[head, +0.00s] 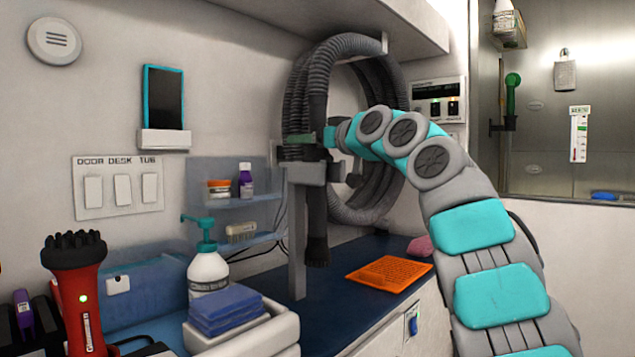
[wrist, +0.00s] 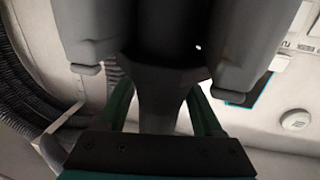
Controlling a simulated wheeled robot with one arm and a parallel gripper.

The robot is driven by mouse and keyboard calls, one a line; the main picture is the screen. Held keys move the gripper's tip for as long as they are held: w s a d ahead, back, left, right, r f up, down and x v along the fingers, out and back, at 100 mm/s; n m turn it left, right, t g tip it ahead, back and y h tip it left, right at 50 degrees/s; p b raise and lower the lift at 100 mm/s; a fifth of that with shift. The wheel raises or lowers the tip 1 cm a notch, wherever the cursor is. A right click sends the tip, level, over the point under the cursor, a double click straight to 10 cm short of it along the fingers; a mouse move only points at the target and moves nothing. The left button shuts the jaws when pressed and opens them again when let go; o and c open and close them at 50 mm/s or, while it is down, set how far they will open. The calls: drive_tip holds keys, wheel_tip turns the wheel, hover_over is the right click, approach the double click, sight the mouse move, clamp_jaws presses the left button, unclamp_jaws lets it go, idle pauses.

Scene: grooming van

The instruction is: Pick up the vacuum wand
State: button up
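The vacuum wand (head: 317,215) is a dark upright tube with a flared lower end. It hangs in a grey holder (head: 308,172) on a post above the blue counter. In the wrist view my gripper (wrist: 160,105) has one green finger on each side of the dark wand (wrist: 160,85). Light gaps show beside the nearer parts of the fingers. The fingertips are hidden behind the wider dark part, so contact is unclear.
A coiled grey hose (head: 375,75) hangs on the wall behind my gripper. An orange mat (head: 390,273) lies on the counter (head: 350,300).

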clamp_jaws()
idle(0.3)
drive_tip(key=shift+r, duration=0.1)
